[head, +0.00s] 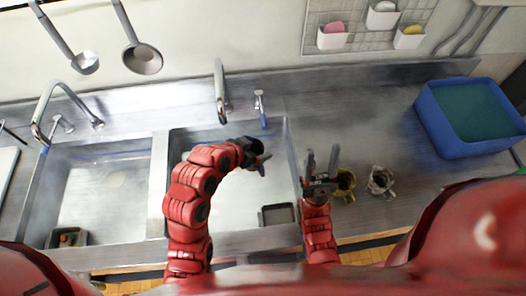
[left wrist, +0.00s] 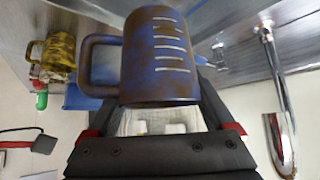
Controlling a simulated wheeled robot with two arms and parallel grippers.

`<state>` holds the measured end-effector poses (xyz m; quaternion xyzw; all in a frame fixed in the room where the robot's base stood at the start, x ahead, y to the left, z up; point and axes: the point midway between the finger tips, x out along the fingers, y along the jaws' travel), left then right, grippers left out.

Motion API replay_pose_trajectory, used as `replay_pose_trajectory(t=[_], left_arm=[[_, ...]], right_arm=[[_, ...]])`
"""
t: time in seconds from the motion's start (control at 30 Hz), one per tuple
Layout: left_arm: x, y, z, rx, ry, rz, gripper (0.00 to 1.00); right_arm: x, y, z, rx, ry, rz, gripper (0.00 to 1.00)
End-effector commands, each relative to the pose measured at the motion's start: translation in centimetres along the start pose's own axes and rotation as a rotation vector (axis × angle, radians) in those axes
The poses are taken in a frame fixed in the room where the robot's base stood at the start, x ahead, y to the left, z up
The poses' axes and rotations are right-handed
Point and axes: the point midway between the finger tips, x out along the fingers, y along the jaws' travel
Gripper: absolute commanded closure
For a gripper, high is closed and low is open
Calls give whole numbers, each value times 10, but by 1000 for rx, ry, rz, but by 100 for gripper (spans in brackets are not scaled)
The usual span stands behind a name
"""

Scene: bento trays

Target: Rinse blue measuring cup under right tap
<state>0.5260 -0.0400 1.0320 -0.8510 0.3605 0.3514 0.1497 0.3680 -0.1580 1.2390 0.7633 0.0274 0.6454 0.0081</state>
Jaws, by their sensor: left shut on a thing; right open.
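The blue measuring cup (left wrist: 160,62), with white marks and brown stains, fills the middle of the left wrist view. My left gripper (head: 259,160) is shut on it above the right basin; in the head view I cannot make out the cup. The right tap (head: 220,92) stands behind that basin, left of and beyond my left gripper, with a blue-marked lever (head: 261,108) beside it. A chrome tap pipe (left wrist: 277,90) shows at the right of the left wrist view, apart from the cup. My right gripper (head: 320,163) is open and empty by the basin's right edge.
A yellow stained mug (head: 345,184) and a greyish stained mug (head: 380,181) stand on the counter right of my right gripper. A blue tub (head: 470,115) is farther right. The left tap (head: 62,98) stands behind the left basin (head: 95,195). A dark drain piece (head: 277,214) lies in the right basin.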

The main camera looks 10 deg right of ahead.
Motion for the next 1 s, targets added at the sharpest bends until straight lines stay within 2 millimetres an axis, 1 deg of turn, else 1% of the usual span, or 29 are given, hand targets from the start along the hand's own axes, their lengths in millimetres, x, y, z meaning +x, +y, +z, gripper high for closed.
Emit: replay_pose_trajectory(t=[0.03, 0.5, 0.57, 0.7, 0.83, 1.0], left_arm=[[1, -7, 1, -3, 0, -2, 67], [9, -57, 6, -1, 0, -3, 67], [14, -64, 10, -1, 2, -5, 67], [16, -78, 10, -1, 4, -4, 67], [17, -87, 11, -1, 2, -3, 67], [18, -93, 11, -1, -1, 0, 67]], right_arm=[[-1, 0, 0, 0, 0, 0, 50], [-3, 0, 0, 0, 0, 0, 50], [-14, -1, 2, 0, 0, 0, 50], [-24, -1, 4, 0, 0, 0, 50], [-30, -2, 5, 0, 0, 0, 50], [-34, -2, 6, 0, 0, 0, 50]])
